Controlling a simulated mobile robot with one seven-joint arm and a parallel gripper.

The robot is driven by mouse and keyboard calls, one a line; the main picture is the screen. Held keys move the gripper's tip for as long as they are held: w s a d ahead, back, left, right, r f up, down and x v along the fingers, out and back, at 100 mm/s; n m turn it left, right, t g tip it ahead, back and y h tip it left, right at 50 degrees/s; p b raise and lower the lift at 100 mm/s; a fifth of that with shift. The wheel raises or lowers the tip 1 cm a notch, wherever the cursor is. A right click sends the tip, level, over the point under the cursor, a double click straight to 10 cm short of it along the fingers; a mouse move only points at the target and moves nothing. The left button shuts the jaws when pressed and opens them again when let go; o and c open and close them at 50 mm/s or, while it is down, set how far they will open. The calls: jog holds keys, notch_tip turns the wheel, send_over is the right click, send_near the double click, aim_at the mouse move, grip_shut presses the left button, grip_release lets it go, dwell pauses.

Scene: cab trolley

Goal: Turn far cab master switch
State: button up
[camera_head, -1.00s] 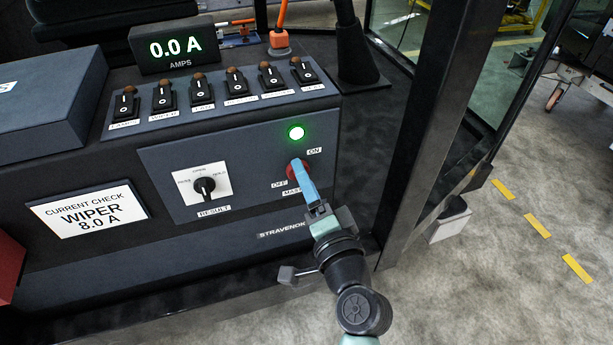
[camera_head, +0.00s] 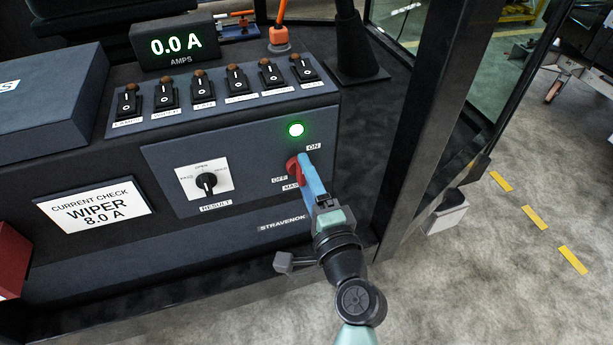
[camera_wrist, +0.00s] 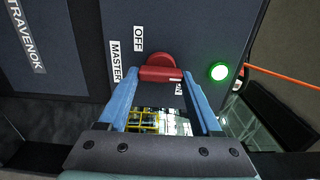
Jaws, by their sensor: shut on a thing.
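The red master switch (camera_head: 292,168) sits on the dark front panel, between the OFF and ON labels. In the wrist view its red handle (camera_wrist: 161,73) lies between the tips of my two blue fingers, with the round red base behind it. My gripper (camera_head: 303,165) is shut on this handle; in the wrist view the gripper (camera_wrist: 160,78) reaches it from below. The green lamp (camera_head: 296,129) above the switch is lit, and it also shows in the wrist view (camera_wrist: 219,71). My fingers hide part of the switch in the head view.
A result knob (camera_head: 206,182) is left of the switch. A row of rocker switches (camera_head: 200,83) is above, under an amp display (camera_head: 173,48) reading 0.0 A. A card (camera_head: 95,211) reads WIPER 8.0 A. A dark cab post (camera_head: 424,110) stands close to my arm's right.

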jog(key=o, duration=1.4)
jog(key=shift+s, duration=0.15)
jog(key=b+v, duration=0.2)
jog(key=v, duration=1)
jog(key=shift+s+d, duration=0.15)
jog(key=shift+s, duration=0.2)
